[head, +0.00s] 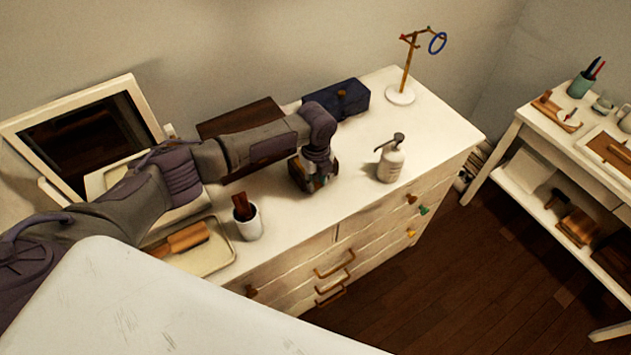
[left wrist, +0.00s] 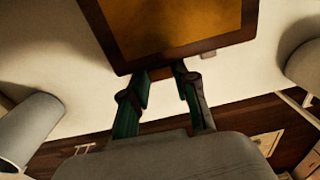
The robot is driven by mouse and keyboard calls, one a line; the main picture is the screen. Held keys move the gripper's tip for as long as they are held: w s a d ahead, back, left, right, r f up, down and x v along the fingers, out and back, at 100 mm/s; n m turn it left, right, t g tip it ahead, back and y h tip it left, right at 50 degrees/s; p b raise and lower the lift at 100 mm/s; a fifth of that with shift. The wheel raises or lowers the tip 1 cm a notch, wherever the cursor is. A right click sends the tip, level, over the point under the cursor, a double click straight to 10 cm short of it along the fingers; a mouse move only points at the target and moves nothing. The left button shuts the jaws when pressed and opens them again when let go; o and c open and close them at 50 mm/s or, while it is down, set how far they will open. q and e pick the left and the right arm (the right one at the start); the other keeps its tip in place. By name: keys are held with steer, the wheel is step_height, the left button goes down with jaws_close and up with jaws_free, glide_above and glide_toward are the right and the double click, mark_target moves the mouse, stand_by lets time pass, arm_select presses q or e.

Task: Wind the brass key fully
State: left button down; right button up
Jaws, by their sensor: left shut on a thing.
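My left gripper (head: 312,188) is over the dresser top, between the pump bottle and the white cup, at a small dark wooden box (head: 296,168) that it partly hides. In the left wrist view the box (left wrist: 170,25) has a dark frame and an amber face. The two teal fingers of the left gripper (left wrist: 165,90) come up to the box's near edge and are shut on a small brown part (left wrist: 161,74) there. This part is mostly hidden between the fingertips, and I cannot make out a key shape or its turn. My right gripper is not in view.
A pump bottle (head: 391,162) stands to the right and a white cup (head: 248,223) to the left. A navy box (head: 348,103) and a ring stand (head: 400,96) are behind. A tray (head: 215,257) holds a brush. The dresser's front edge is close.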

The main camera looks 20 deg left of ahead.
mark_target(319, 184)
arm_select(q)
steer(key=shift+g+y, duration=0.3)
steer(key=c, duration=0.9)
jaws_free()
steer(key=r, duration=1.2)
steer(key=shift+w+d, duration=0.2)
steer(key=shift+w, duration=0.05)
